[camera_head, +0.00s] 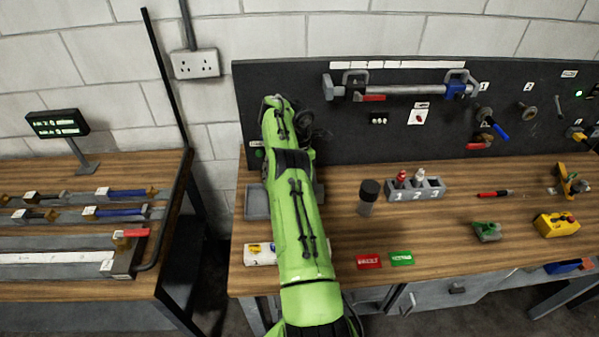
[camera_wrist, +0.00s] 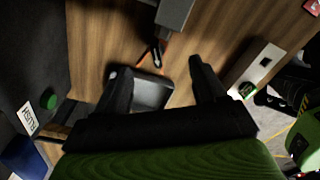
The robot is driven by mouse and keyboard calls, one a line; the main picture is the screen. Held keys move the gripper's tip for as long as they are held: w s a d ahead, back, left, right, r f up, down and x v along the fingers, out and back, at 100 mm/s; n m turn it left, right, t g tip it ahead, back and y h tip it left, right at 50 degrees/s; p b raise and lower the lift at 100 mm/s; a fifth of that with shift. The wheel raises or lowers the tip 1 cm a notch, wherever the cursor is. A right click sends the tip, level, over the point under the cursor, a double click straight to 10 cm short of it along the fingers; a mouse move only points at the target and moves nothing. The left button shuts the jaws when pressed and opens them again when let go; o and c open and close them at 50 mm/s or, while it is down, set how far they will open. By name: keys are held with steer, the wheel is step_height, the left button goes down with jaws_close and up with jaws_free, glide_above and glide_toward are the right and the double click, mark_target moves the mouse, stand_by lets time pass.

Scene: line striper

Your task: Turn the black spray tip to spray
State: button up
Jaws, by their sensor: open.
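In the wrist view, a small black piece with orange-red edges (camera_wrist: 153,53) shows below a grey block (camera_wrist: 175,12). It may be the black spray tip, but it is too small and dark to be sure, and I cannot read its setting. My gripper (camera_wrist: 160,67) is open, with its two dark fingers spread on either side of the view below this piece. Nothing is held between them. A dark grey tray (camera_wrist: 152,92) lies on the bench beyond the fingers. In the head view, my green arm hides the gripper and the spot it reaches.
A green button (camera_wrist: 48,101) and a FLUSH label (camera_wrist: 28,118) are on the dark panel. A black-capped jar (camera_head: 368,197) and a numbered grey rack (camera_head: 415,187) stand right of my arm. Red (camera_head: 369,262) and green (camera_head: 401,258) cards lie near the front edge.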

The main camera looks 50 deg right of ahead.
steer(key=shift+r+p, duration=1.05)
steer(key=shift+r, duration=0.15)
steer(key=shift+f, duration=0.1)
